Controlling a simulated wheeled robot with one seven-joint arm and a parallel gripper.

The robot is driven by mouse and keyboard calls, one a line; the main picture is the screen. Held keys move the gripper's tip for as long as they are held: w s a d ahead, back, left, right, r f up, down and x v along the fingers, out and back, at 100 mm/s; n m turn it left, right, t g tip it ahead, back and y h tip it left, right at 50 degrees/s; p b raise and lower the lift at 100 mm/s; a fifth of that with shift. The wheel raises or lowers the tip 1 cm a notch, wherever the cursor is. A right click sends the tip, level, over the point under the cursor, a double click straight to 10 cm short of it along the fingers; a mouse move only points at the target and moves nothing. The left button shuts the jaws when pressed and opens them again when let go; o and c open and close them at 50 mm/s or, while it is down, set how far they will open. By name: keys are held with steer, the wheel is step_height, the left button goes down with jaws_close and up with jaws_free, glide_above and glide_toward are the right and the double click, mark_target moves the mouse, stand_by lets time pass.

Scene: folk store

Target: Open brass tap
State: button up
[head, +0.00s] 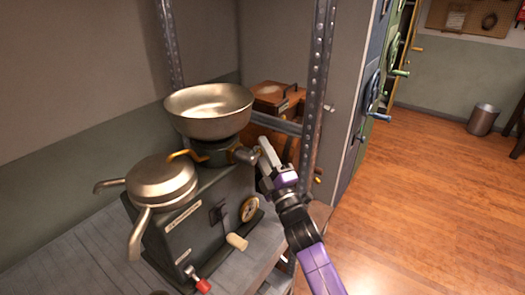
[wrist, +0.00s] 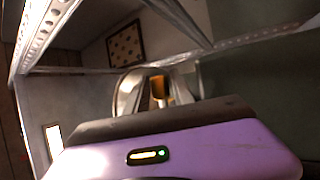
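A cream-separator-like machine with a dark body (head: 195,225) stands on the bench, with a wide metal bowl (head: 210,108) on top. An orange-brass curved piece (head: 187,154), which looks like the tap's lever, shows below the bowl on the left. My gripper (head: 255,154) is at the right side of the bowl's base, its fingers apart. In the wrist view, my gripper (wrist: 158,92) has a brass-orange piece (wrist: 159,88) in the gap between its fingers. I cannot tell whether the fingers touch it.
A lidded metal pan with spouts (head: 162,182) sits at the machine's left. A dial (head: 249,209) and a wooden-handled crank (head: 236,241) are on its front. A perforated metal post (head: 317,90) stands right behind my gripper. A wooden box (head: 275,97) is behind; open floor lies right.

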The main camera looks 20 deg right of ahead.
jaws_close()
steer(key=shift+f+m, duration=0.1)
steer(key=shift+m, duration=0.3)
steer(key=f+m+g+p, duration=0.1)
steer(key=m+g+p, duration=0.1)
steer(key=m+p, duration=0.1)
steer(key=s+a+f+m+g+h+p, duration=0.1)
steer(key=f+m+g+p, duration=0.1)
steer(key=m, duration=0.3)
steer(key=a+f+m+g+h+p, duration=0.1)
steer(key=m+g+p, duration=0.2)
steer(key=g+p, duration=0.1)
steer(key=shift+s+a+f+m+p, duration=0.25)
steer(key=shift+s+m+p, duration=0.15)
steer(key=shift+p, duration=0.2)
steer(key=shift+o, duration=2.1)
jaws_free()
